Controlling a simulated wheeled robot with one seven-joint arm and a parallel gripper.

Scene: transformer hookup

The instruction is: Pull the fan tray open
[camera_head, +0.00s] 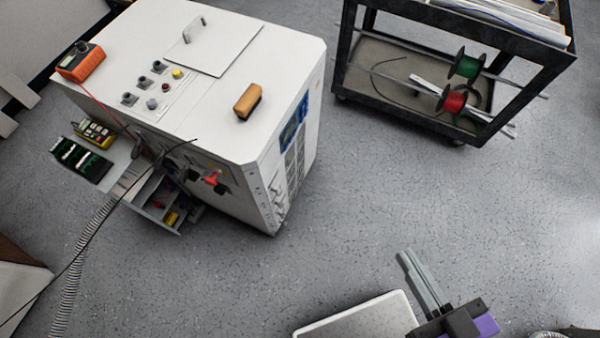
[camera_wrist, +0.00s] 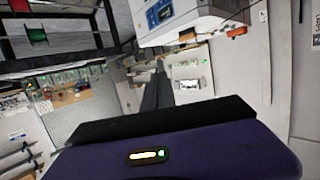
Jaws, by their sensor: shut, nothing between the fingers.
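The white cabinet (camera_head: 190,90) stands at the upper left of the head view, and part of it shows upside down at the top of the wrist view (camera_wrist: 185,22). I cannot tell for sure which part is the fan tray. The cabinet's right face carries a blue panel (camera_head: 294,122) and slotted grilles below it. An open drawer (camera_head: 155,212) juts from its front, with small coloured items inside. My gripper (camera_head: 406,256) is at the lower right, well apart from the cabinet, over open floor. Its fingers are together and empty; they also show in the wrist view (camera_wrist: 159,72).
A dark cart (camera_head: 345,60) with red and green cable spools stands at the upper right. A corrugated hose (camera_head: 75,260) and a black cable run at the left. An orange meter (camera_head: 82,62) and a tan block (camera_head: 248,100) lie on the cabinet. Floor between gripper and cabinet is clear.

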